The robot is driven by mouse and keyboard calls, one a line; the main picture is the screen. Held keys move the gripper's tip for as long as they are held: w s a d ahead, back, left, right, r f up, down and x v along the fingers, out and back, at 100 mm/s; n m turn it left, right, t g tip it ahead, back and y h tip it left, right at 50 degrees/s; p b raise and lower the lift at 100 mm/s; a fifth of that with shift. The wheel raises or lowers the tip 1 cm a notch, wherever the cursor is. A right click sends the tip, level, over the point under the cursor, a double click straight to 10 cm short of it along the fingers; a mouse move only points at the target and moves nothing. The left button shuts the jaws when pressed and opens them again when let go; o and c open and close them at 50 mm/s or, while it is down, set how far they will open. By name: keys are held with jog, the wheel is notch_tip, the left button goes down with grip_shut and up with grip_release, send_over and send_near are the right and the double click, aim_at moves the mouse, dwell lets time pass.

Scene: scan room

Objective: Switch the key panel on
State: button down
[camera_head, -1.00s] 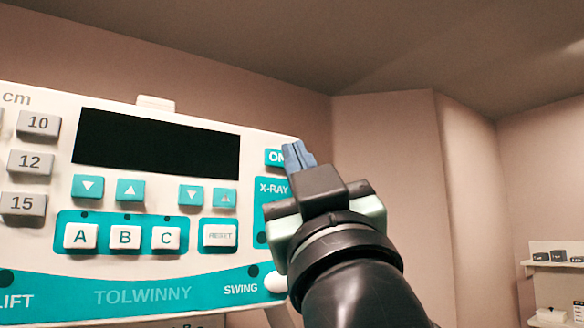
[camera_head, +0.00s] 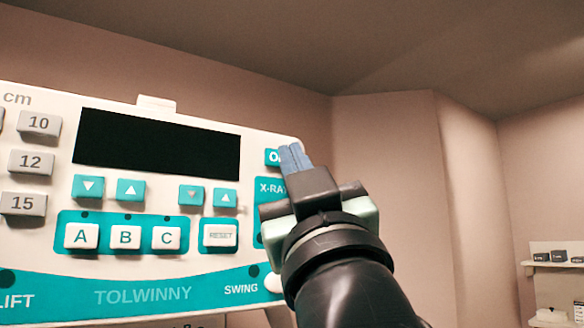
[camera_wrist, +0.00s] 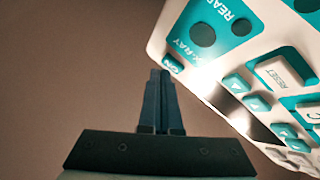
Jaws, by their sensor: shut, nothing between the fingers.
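The key panel (camera_head: 200,280) is a white and teal control panel with a black, blank display (camera_head: 156,143), filling the left of the head view. Its teal ON button (camera_head: 271,156) is at the top right corner, partly covered by my fingertips in that view. My gripper (camera_head: 295,158) is shut and empty, its blue fingers over the panel's right edge. In the wrist view the fingers (camera_wrist: 160,100) point up near the ON button (camera_wrist: 173,64), just left of it. I cannot tell whether they touch it.
Teal arrow keys, A, B, C keys and a RESET key (camera_head: 220,235) sit close by on the panel. Grey number keys (camera_head: 31,162) are at the left. A shelf (camera_head: 556,264) with small items stands far right. The space right of the panel is open.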

jog(key=shift+w+a, duration=0.3)
jog(key=shift+w, duration=0.05)
dwell(0.9)
jog(key=shift+s+d, duration=0.5)
jog(key=shift+s, duration=0.15)
jog(key=shift+s+d+b, duration=0.35)
jog(key=shift+s+d, duration=0.4)
jog(key=shift+s, duration=0.25)
jog(key=shift+s+d+b, duration=0.3)
jog(key=shift+s+d, duration=0.4)
jog(key=shift+s, duration=0.3)
jog(key=s+f+m+t+h+b, duration=0.1)
jog(key=s+f+m+h+b, duration=0.1)
jog(key=f, duration=0.6)
jog(key=s+a+f+m+t+h+b, duration=0.1)
jog(key=s+f+m+h+b, duration=0.2)
jog(key=f, duration=0.6)
jog(key=m+h+b, duration=0.1)
jog(key=m+h, duration=0.1)
jog(key=h, duration=0.1)
jog(key=shift+s+m, duration=0.3)
